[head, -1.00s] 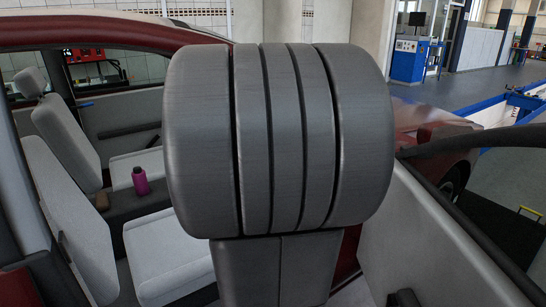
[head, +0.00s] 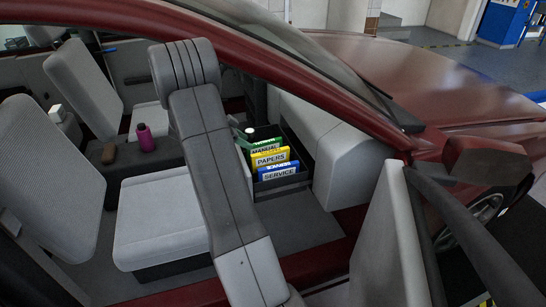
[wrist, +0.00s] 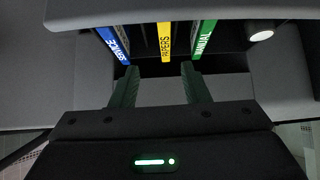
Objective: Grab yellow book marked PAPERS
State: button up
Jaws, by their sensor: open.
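The yellow book marked PAPERS (head: 269,158) stands in an open dark glovebox tray (head: 290,185) in the head view, between a green book marked MANUAL (head: 262,145) and a blue book marked SERVICE (head: 279,172). In the wrist view the yellow book's spine (wrist: 165,42) shows upper centre, with the blue book (wrist: 112,44) left and the green book (wrist: 203,38) right. My gripper (wrist: 160,80) is open and empty, its two green fingers apart below the yellow book with a gap to it.
A white round-ended object (wrist: 262,35) lies beside the green book. The red door frame (head: 330,75) and open door (head: 385,245) border the opening.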

aim_at(269, 152)
jog(key=x, duration=0.8)
jog(key=shift+w+d+f+p, duration=0.1)
jog(key=shift+p, duration=0.25)
jog(key=shift+w+r+p+x, duration=0.1)
jog(key=shift+w+p+x, duration=0.1)
jog(key=shift+x, duration=0.65)
jog(key=shift+w+r+p+x, duration=0.1)
jog(key=shift+p+x, duration=0.15)
jog(key=shift+x, duration=0.65)
jog(key=shift+w+r+p+x, duration=0.1)
jog(key=shift+w+p+x, duration=0.1)
jog(key=shift+x, duration=0.65)
jog(key=shift+d, duration=0.15)
grip_shut()
